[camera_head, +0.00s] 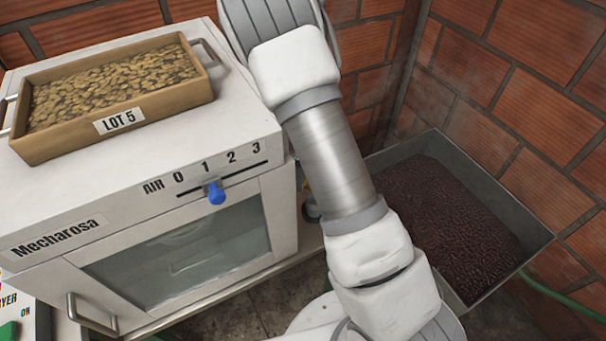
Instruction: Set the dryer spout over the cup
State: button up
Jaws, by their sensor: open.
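The dryer is a white box marked "Mecharosa" (57,238) at the left, with a glass-fronted door (180,262). A blue knob (216,193) sits on its AIR slider, roughly below the 1 mark. I cannot make out a spout or a cup. A small, partly hidden metal and yellow item (311,208) shows between the dryer and my arm; I cannot tell what it is. My white and grey arm crosses the middle of the view, hiding what is behind it. My gripper is out of view.
A wooden tray of beans marked "LOT 5" (120,121) lies on the dryer top. A metal bin of dark red cherries (540,238) stands right of my arm. Brick walls (545,75) close the back and right. A control panel (22,314) shows at lower left.

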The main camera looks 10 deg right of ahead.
jog(key=shift+r, duration=0.1)
notch_tip(320, 180, up, 17)
jog(key=p, duration=0.2)
jog(key=shift+r, duration=0.1)
dwell(0.4)
jog(key=s+r+n+t, duration=0.2)
jog(key=s+r+n, duration=0.6)
jog(key=s+n, duration=0.3)
jog(key=s+r+n+t, duration=0.3)
jog(key=s+r+n, duration=0.6)
jog(key=s+n, duration=0.3)
jog(key=shift+n+t, duration=0.3)
jog(key=shift+n, duration=0.4)
jog(key=shift+a, duration=0.1)
dwell(0.6)
